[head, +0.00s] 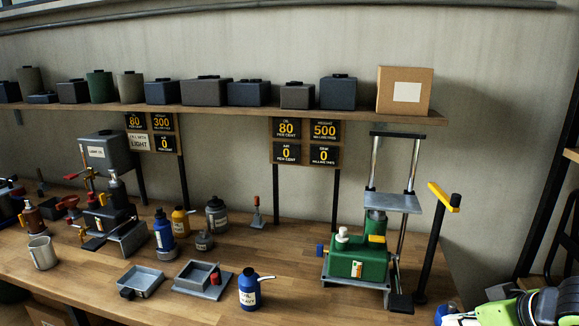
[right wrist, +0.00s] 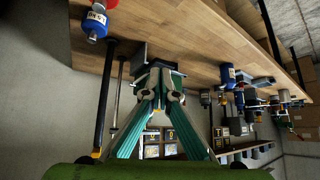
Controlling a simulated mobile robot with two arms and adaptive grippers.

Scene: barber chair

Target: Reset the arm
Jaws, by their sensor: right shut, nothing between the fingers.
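My right gripper (right wrist: 160,72) shows in the right wrist view with its teal fingers drawn together at the tips and nothing held between them. Part of my right arm (head: 510,308), white and green, enters the head view at the bottom right corner, to the right of the bench. Its fingertips cannot be made out there. On the bench stands a green press (head: 358,264) with two upright rods. Beside it a black lever (head: 431,245) with a yellow handle (head: 444,196) stands upright. My left gripper is not in view.
The wooden bench (head: 300,240) holds several bottles, including a blue one (head: 249,289) near the front, and grey trays (head: 141,281). A shelf (head: 220,110) above carries boxes and a cardboard box (head: 404,90). Signs (head: 305,142) hang below it. Bench space between bottles and press is partly clear.

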